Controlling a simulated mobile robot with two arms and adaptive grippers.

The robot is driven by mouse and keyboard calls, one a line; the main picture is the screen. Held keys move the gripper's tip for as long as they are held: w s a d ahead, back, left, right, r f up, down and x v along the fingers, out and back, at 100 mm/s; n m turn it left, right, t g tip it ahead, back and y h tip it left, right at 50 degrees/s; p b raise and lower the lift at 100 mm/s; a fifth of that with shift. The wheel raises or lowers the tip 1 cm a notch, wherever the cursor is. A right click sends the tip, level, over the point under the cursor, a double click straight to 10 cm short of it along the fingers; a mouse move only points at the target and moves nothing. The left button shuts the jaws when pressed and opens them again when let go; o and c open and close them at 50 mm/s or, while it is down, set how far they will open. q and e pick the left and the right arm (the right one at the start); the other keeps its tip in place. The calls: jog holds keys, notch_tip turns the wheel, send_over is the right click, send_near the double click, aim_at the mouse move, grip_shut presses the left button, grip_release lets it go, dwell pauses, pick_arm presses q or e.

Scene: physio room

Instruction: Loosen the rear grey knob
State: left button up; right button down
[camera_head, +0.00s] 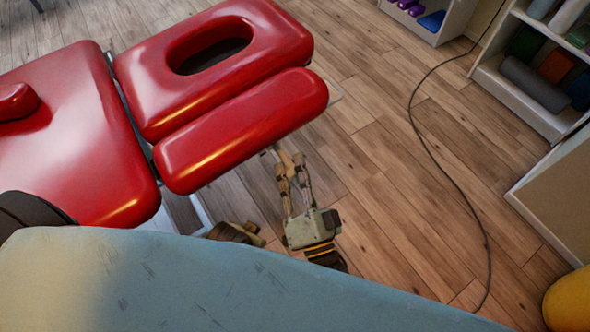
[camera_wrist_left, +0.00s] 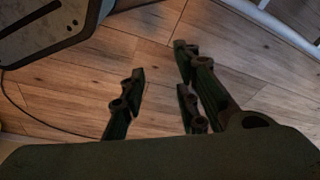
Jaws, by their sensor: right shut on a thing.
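The red treatment table has a headrest cushion with an oval hole (camera_head: 225,75) and a narrow red side cushion (camera_head: 240,130). My right gripper (camera_head: 289,163) reaches up to the near right end of that side cushion. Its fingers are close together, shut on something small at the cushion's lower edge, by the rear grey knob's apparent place. The knob itself is hidden by the fingers and cushion, so I cannot tell its turn. My left gripper shows in the left wrist view (camera_wrist_left: 157,95), its fingers apart with only floor between them.
A black cable (camera_head: 450,175) runs across the wooden floor at right. Shelves with rolls (camera_head: 535,85) stand at upper right, and a yellow round object (camera_head: 570,302) is at lower right. A white frame bar (camera_wrist_left: 275,25) crosses the left wrist view's upper right. Floor between is clear.

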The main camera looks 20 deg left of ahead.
jog(key=n+y, duration=0.2)
jog(key=n, duration=0.3)
jog(key=shift+g+b, duration=0.35)
jog(key=shift+g, duration=0.05)
jog(key=n+g+y, duration=0.1)
jog(key=n, duration=0.1)
jog(key=n+y, duration=0.1)
jog(key=n, duration=0.2)
jog(key=shift+g+y, duration=0.3)
jog(key=shift+g, duration=0.1)
pick_arm(q)
jog(key=shift+w+r, duration=0.25)
jog(key=shift+r, duration=0.75)
jog(key=shift+w+r, duration=0.2)
jog(key=shift+r, duration=0.75)
pick_arm(e)
jog(key=shift+n+g+y, duration=0.6)
jog(key=shift+n+g, duration=0.1)
jog(key=shift+n, duration=1.7)
jog(key=c, duration=1.8)
grip_release()
pick_arm(q)
jog(key=shift+a, duration=0.1)
pick_arm(e)
jog(key=v, duration=1.2)
